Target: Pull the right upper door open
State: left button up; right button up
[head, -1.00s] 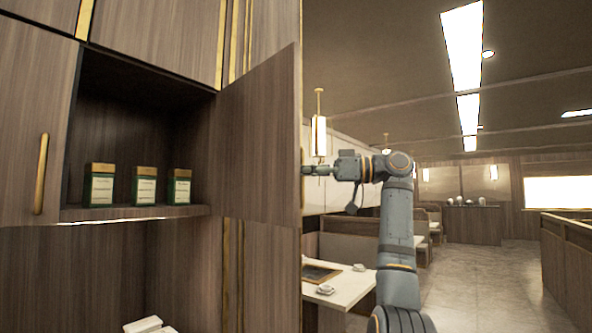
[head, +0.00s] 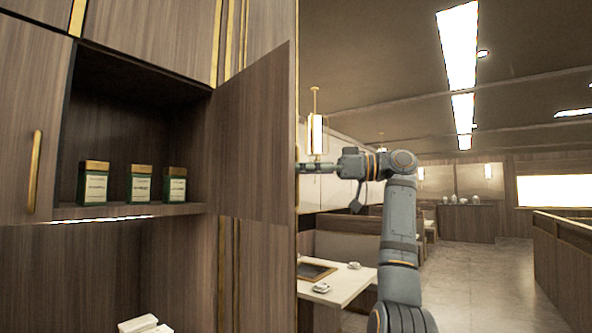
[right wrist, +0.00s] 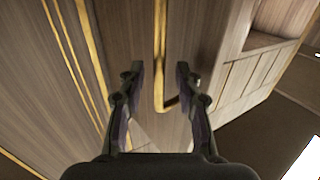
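The right upper door (head: 252,140) is swung well out from the cabinet, with its inner face showing in the head view. My right arm reaches past the door's free edge, and the door hides its gripper tips there. In the right wrist view my right gripper (right wrist: 160,72) has its two fingers apart. A gold bar handle (right wrist: 160,40) runs between the fingertips in the picture; I cannot tell whether a finger touches it. My left gripper is not in view.
The open compartment holds three green jars with gold lids (head: 95,183) on its shelf (head: 120,211). The left upper door (head: 25,130) has a gold handle (head: 34,172). A dining table (head: 340,284) and booths stand behind my arm. Floor is clear at right.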

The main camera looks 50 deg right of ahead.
jog(key=v, duration=1)
jog(key=shift+s, duration=0.3)
jog(key=shift+d, duration=0.15)
